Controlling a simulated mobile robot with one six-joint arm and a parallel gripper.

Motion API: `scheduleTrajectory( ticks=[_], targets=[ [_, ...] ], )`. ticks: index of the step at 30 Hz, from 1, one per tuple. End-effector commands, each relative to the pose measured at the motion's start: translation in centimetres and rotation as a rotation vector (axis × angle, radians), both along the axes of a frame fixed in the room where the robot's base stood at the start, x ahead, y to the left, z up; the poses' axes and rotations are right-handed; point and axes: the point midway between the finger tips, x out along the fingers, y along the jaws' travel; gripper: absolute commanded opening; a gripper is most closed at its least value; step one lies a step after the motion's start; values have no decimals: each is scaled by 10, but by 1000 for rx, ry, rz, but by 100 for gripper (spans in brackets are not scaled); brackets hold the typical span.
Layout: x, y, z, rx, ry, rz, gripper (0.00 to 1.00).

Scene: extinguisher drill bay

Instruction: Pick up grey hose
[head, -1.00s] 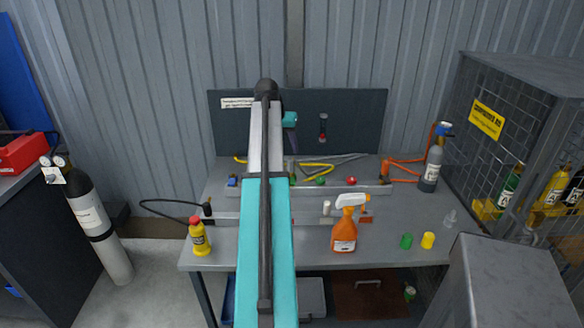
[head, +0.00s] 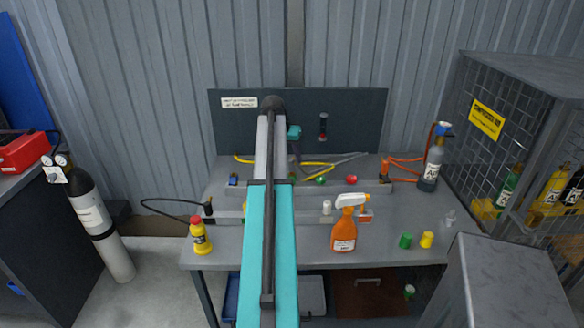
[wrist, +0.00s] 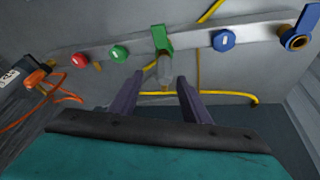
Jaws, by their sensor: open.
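A grey hose (head: 345,159) lies at the back of the workbench, right of the yellow hose (head: 318,165), behind the grey rail. My gripper (wrist: 160,84) is open in the wrist view, its two dark fingers apart. A grey fitting (wrist: 165,72) below a green valve (wrist: 161,38) appears between or just beyond the fingertips; I cannot tell whether it belongs to the grey hose. In the head view my arm hides most of the gripper and part of the rail.
An orange spray bottle (head: 344,225) and a yellow bottle (head: 200,236) stand at the bench front. Orange hose (head: 400,165) and a grey cylinder (head: 431,165) are at the right. A dark back panel (head: 355,120) rises behind the bench. A mesh cage (head: 500,150) stands right.

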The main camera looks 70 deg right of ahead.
Motion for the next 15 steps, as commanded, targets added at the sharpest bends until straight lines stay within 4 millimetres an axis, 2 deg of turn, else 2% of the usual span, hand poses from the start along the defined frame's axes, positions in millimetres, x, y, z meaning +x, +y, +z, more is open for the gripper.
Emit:
scheduleTrajectory(
  ticks=[8,15],
  targets=[
    [-1,-7,-12,1,1,0,43],
    [-2,-17,-34,2,1,-1,43]
  ],
)
